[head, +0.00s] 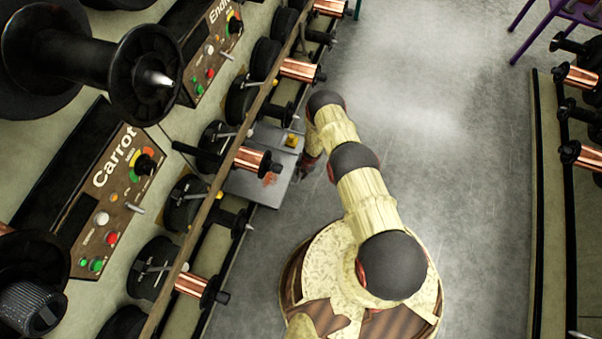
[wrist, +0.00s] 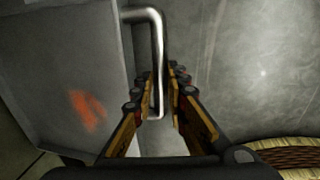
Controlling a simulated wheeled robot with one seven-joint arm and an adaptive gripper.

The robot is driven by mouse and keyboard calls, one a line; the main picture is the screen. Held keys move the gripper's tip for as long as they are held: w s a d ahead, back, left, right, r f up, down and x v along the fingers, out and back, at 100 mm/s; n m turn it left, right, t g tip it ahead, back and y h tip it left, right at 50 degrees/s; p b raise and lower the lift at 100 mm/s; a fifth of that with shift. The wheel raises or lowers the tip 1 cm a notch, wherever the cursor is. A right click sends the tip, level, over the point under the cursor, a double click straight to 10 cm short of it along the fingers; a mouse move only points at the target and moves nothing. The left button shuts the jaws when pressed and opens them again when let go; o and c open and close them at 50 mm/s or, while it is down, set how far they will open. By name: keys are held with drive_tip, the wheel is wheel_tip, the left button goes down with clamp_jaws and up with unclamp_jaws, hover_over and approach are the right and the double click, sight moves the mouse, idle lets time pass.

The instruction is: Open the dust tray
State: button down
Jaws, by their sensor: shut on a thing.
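The dust tray (head: 284,170) is a grey metal box with a flat top and an orange-red stain, low on the left side beneath the row of spools in the head view. The tray also fills the left of the wrist view (wrist: 60,60). Its bent silver bar handle (wrist: 158,45) stands out from its edge in the wrist view. My gripper (wrist: 160,92) is shut on the handle, with a finger on each side of the bar. In the head view my gripper (head: 310,168) is small and partly hidden beside the tray's outer edge.
A rail with several copper and black spools (head: 301,70) runs along the left, over the tray. Control panels (head: 117,190) stand behind it. A second spool rack (head: 545,200) borders the right. The grey aisle floor (head: 440,120) between is clear; a purple-legged stool (head: 540,28) stands at the top right.

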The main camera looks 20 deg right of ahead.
drive_tip(key=s+d+p, duration=0.2)
drive_tip(key=s+d, duration=0.6)
drive_tip(key=d, duration=0.3)
drive_tip(key=s+d+p, duration=0.3)
drive_tip(key=s+d, duration=0.6)
drive_tip(key=d, duration=0.3)
drive_tip(key=shift+d, duration=0.25)
drive_tip(key=c, duration=1.8)
unclamp_jaws()
drive_tip(key=shift+o, duration=0.2)
wheel_tip(320, 180, up, 12)
drive_tip(key=s+d, duration=0.1)
drive_tip(key=shift+s+d, duration=0.2)
drive_tip(key=shift+d, duration=0.2)
drive_tip(key=shift+f, duration=0.15)
